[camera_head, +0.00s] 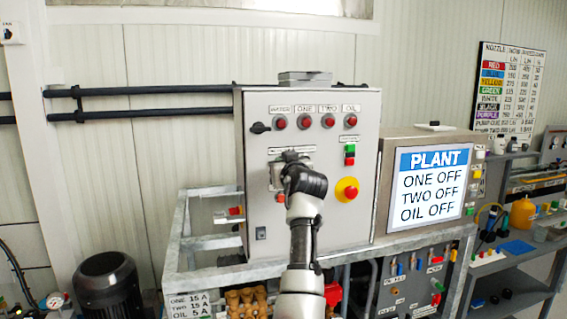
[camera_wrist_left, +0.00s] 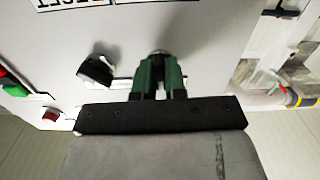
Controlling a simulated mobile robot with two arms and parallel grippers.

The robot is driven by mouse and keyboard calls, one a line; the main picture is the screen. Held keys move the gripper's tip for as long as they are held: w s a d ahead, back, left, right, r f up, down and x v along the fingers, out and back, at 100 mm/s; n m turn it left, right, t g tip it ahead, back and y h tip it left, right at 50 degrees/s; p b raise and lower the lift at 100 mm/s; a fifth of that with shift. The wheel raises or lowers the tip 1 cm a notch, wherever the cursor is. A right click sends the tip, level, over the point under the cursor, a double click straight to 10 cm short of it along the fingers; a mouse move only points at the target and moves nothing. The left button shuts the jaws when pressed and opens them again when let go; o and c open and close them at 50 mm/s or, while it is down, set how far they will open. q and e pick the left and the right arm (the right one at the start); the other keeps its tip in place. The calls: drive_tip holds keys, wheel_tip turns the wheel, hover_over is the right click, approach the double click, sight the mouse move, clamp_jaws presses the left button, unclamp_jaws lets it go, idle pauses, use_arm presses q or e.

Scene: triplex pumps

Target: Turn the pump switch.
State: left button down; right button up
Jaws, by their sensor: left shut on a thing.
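The grey control cabinet (camera_head: 310,225) stands in the middle of the head view. My left gripper (camera_head: 283,163) is at its front, left of the green and red buttons (camera_head: 350,154); my arm hides much of the spot. In the left wrist view the green fingers of the gripper (camera_wrist_left: 159,75) are shut on a small knob (camera_wrist_left: 158,52), taken as a pump switch and mostly hidden between them. A black rotary knob (camera_wrist_left: 95,70) sits beside it, apart from the fingers. The plant screen (camera_head: 432,185) reads ONE OFF, TWO OFF, OIL OFF. My right gripper is not in view.
Several red lamps (camera_head: 305,122) line the cabinet top, with a black switch (camera_head: 260,127) at their left. A yellow and red emergency button (camera_head: 347,190) sits right of my arm. A grey metal frame (camera_head: 205,243) surrounds the cabinet's lower part.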

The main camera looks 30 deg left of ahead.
use_arm(q)
drive_tip(key=shift+r+m, duration=0.1)
drive_tip(key=shift+m, duration=0.2)
drive_tip(key=c, duration=1.2)
unclamp_jaws()
drive_tip(key=b+v, duration=0.3)
drive_tip(key=v, duration=0.7)
drive_tip(key=shift+s+d+b, duration=0.25)
drive_tip(key=shift+b, duration=0.1)
